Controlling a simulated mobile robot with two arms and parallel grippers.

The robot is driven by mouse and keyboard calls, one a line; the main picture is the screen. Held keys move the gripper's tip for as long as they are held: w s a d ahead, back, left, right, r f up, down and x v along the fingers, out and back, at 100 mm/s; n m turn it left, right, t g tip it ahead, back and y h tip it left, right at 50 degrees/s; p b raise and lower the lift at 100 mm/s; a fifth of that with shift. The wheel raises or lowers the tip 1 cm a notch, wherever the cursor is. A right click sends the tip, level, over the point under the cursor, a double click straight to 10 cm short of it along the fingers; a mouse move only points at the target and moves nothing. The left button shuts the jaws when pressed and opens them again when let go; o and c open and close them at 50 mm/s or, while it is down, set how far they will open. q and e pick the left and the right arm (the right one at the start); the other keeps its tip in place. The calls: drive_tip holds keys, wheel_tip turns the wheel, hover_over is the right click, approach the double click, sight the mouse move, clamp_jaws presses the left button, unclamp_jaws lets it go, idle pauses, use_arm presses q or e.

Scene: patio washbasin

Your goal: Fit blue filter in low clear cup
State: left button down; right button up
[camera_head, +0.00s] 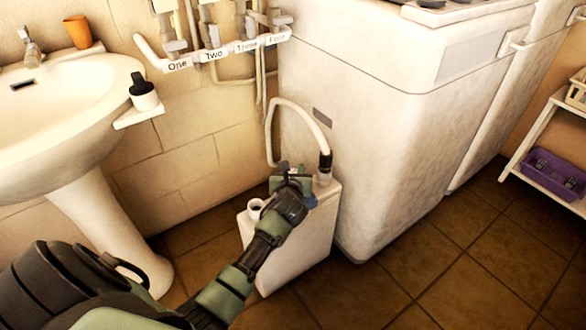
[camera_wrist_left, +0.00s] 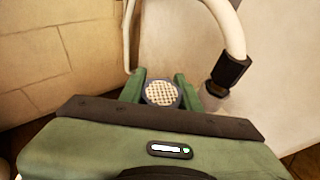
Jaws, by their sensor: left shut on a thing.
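My left gripper (camera_head: 292,178) is over the top of a white box-shaped tank (camera_head: 302,250) on the floor. In the left wrist view its green fingers (camera_wrist_left: 162,88) are shut on a round filter (camera_wrist_left: 162,94) with a pale mesh face and a dark bluish rim. A small blue patch (camera_head: 311,201) shows beside the gripper in the head view; I cannot tell if it is the filter. A clear cup-like piece (camera_wrist_left: 212,98) sits under the hose's black end, right of the filter. Whether the filter touches any cup is hidden. My right gripper is not in view.
A white hose (camera_head: 290,103) arches to the tank top. A round white neck (camera_head: 256,207) stands at the tank's left. A large white appliance (camera_head: 390,130) is close on the right, a washbasin (camera_head: 60,110) on the left. Tiled floor is free at lower right.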

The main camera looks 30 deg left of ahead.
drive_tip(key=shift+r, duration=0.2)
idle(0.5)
use_arm(q)
drive_tip(key=shift+r+p, duration=0.15)
drive_tip(key=shift+p, duration=0.45)
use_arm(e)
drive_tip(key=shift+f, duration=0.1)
use_arm(q)
drive_tip(key=shift+f, duration=0.3)
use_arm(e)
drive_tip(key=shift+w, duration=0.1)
